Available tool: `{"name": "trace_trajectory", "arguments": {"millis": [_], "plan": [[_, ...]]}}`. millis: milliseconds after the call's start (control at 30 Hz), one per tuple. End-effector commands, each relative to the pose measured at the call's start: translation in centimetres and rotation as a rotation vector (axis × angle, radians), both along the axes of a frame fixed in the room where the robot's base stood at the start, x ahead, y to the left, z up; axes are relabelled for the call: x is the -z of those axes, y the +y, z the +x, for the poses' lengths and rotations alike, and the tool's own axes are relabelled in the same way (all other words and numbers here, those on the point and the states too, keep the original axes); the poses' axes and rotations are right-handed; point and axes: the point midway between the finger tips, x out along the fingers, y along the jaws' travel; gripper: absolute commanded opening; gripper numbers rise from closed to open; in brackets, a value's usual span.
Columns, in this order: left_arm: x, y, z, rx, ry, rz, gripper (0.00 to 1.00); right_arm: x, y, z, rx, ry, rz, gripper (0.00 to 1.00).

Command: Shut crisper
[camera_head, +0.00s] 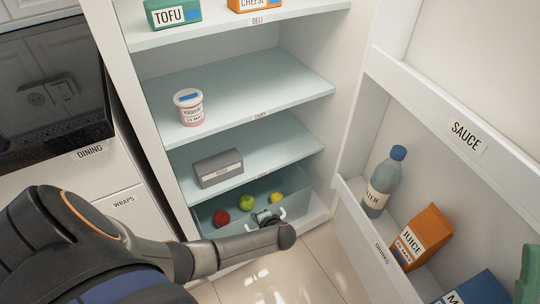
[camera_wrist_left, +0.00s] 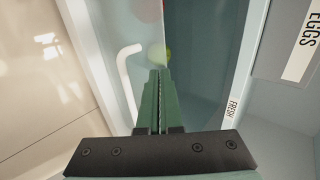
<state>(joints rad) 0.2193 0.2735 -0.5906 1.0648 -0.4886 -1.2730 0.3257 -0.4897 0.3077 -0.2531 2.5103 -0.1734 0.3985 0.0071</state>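The crisper (camera_head: 247,192) is a clear drawer at the bottom of the open fridge, and it is pulled out some way. A red fruit (camera_head: 221,217), a green one (camera_head: 246,202) and a yellow one (camera_head: 276,199) lie in it. My left gripper (camera_head: 266,217) is at the drawer's front, by the white handle (camera_head: 283,212). In the left wrist view my left gripper's green fingers (camera_wrist_left: 158,85) are together, beside the handle (camera_wrist_left: 125,75), with nothing seen between them. Whether they touch the drawer front is unclear.
The fridge door (camera_head: 350,205) stands open at the right, with a bottle (camera_head: 381,184) and cartons (camera_head: 422,240) in its rack. Shelves above hold a grey box (camera_head: 218,169) and a yoghurt tub (camera_head: 189,108). A cabinet (camera_head: 75,165) stands at left.

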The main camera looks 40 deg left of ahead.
Motion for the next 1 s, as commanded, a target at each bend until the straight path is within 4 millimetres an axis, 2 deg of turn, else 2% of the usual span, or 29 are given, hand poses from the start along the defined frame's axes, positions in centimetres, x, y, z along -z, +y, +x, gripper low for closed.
{"name": "trace_trajectory", "arguments": {"millis": [33, 133, 333, 467, 800, 1000], "plan": [[-0.2, 1.8, 0.2, -0.002, 0.000, 0.004, 0.00, -0.5, -0.1, 0.0, -0.001, -0.007, 0.001, 0.50], [0.1, 4.5, 1.4, -0.002, -0.002, 0.003, 0.00, 0.1, -0.1, 0.0, -0.001, -0.015, -0.006, 0.50], [0.2, 8.0, 3.0, 0.000, -0.002, 0.001, 0.00, 1.1, 0.1, 0.0, 0.002, -0.008, -0.017, 0.50], [0.0, 8.7, 3.3, 0.001, -0.003, -0.001, 0.00, 1.3, 0.2, 0.0, 0.003, -0.005, -0.020, 0.50], [-0.2, 9.0, 3.4, 0.002, -0.005, 0.004, 0.00, 1.2, 0.2, 0.0, 0.002, -0.003, -0.018, 0.50], [-1.7, 7.8, 3.0, 0.004, -0.006, 0.003, 0.00, -0.3, 0.0, 0.0, -0.001, 0.000, -0.006, 0.50]]}}
